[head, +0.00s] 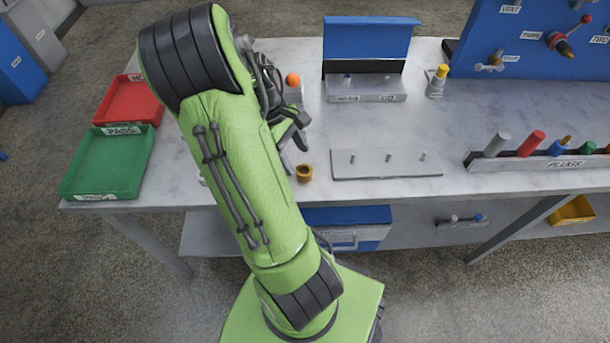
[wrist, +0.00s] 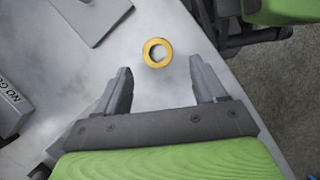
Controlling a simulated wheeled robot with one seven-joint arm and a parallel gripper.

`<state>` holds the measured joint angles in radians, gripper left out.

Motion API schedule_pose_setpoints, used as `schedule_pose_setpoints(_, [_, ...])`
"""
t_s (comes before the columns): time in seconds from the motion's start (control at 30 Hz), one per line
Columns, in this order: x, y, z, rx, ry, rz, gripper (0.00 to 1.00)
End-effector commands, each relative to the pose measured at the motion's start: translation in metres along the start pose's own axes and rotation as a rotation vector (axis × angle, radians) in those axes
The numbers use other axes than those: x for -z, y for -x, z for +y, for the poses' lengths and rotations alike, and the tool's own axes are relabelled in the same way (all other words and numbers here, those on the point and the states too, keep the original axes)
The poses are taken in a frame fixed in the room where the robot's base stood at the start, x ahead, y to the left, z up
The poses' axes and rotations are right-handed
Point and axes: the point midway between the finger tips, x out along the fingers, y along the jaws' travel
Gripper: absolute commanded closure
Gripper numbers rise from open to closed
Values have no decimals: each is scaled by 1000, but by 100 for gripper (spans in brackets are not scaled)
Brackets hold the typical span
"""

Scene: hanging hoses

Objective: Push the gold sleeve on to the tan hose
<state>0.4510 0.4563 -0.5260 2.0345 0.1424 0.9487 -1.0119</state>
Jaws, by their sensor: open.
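The gold sleeve (head: 304,173) is a short ring on the pale bench top near its front edge. In the wrist view the sleeve (wrist: 157,53) shows its round opening from above. My gripper (wrist: 161,68) is open and empty, with the sleeve just beyond and between its fingertips in that view. In the head view my gripper (head: 294,150) is close to the sleeve, just up and left of it, partly hidden by my arm. I cannot make out a tan hose for certain in either view.
A grey plate with several pegs (head: 345,174) lies right of the sleeve. A labelled plug rack (head: 480,163) stands at the right. Green (head: 75,180) and red (head: 105,110) trays sit left. A blue panel (head: 490,30) with fittings stands at the back right.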

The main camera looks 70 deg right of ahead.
Motion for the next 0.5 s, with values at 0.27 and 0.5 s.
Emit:
schedule_pose_setpoints(0.27, [0,-49,2,3,-1,0,30])
schedule_pose_setpoints(0.5, [-1,-50,2,1,0,1,30])
